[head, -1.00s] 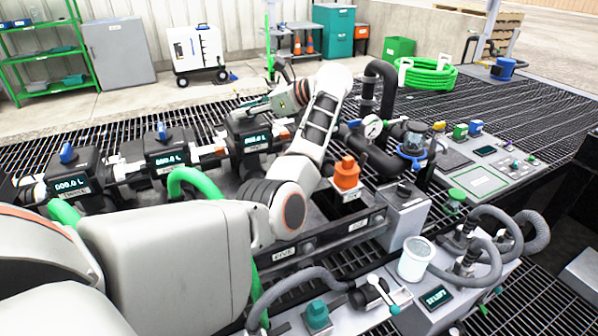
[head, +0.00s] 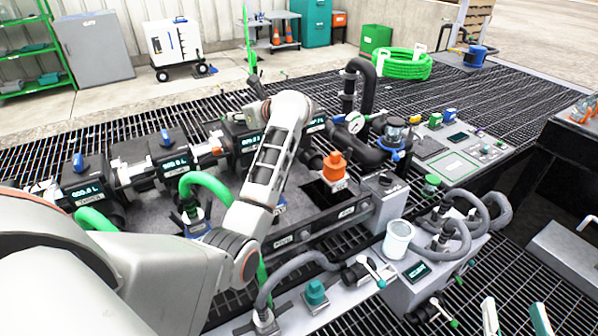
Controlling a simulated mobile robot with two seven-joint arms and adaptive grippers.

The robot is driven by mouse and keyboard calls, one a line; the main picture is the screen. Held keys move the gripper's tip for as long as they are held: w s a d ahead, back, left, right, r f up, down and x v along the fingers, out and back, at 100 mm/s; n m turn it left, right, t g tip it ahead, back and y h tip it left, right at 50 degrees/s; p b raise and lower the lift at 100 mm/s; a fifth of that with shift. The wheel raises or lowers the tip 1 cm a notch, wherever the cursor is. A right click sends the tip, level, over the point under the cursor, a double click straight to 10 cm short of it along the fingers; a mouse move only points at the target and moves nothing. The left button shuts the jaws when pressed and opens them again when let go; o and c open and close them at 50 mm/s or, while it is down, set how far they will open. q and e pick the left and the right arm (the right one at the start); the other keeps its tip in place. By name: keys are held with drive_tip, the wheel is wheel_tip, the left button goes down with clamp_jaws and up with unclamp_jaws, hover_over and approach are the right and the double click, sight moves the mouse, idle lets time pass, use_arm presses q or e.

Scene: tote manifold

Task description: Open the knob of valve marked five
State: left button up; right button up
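A row of dark metering valves with digital displays stands at left centre. The left one (head: 80,186) and the middle one (head: 170,162) carry blue knobs (head: 78,162) on top. Another (head: 236,143) stands behind my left arm, its knob not clear. An orange knob (head: 335,164) stands right of that arm. The small labels are too blurred to tell which valve is marked five.
A green hose (head: 200,182) arches beside the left arm. Black pipes, a gauge (head: 355,122) and a control panel (head: 470,160) lie to the right. A white cup (head: 397,238), grey hoses (head: 468,228) and levers (head: 372,270) crowd the front. Open grating (head: 520,90) lies at the back right.

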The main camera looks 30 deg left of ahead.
use_arm(q)
drive_tip(key=shift+s+r+m+t+h+p, duration=0.15)
drive_tip(key=shift+m+t+h+p, duration=0.35)
drive_tip(key=shift+m+t, duration=0.55)
drive_tip(key=p+v, duration=0.1)
drive_tip(key=v, duration=0.6)
drive_tip(key=s+d+r+m+t+y+p, duration=0.1)
drive_tip(key=s+d+r+m+t+y, duration=0.45)
drive_tip(key=m, duration=0.75)
drive_tip(key=s+d+f+m+t+h, duration=0.1)
drive_tip(key=d+f+m+t+h, duration=0.4)
drive_tip(key=m, duration=0.7)
drive_tip(key=s+d+f+m+t+h+p, duration=0.1)
drive_tip(key=d+f+m+t+h, duration=0.4)
drive_tip(key=d+m+h, duration=0.5)
drive_tip(key=shift+s+d+f+m, duration=0.5)
drive_tip(key=shift+d+f+m, duration=0.25)
drive_tip(key=shift+d+m, duration=0.3)
use_arm(e)
wheel_tip(320, 180, up, 8)
drive_tip(key=t, duration=0.1)
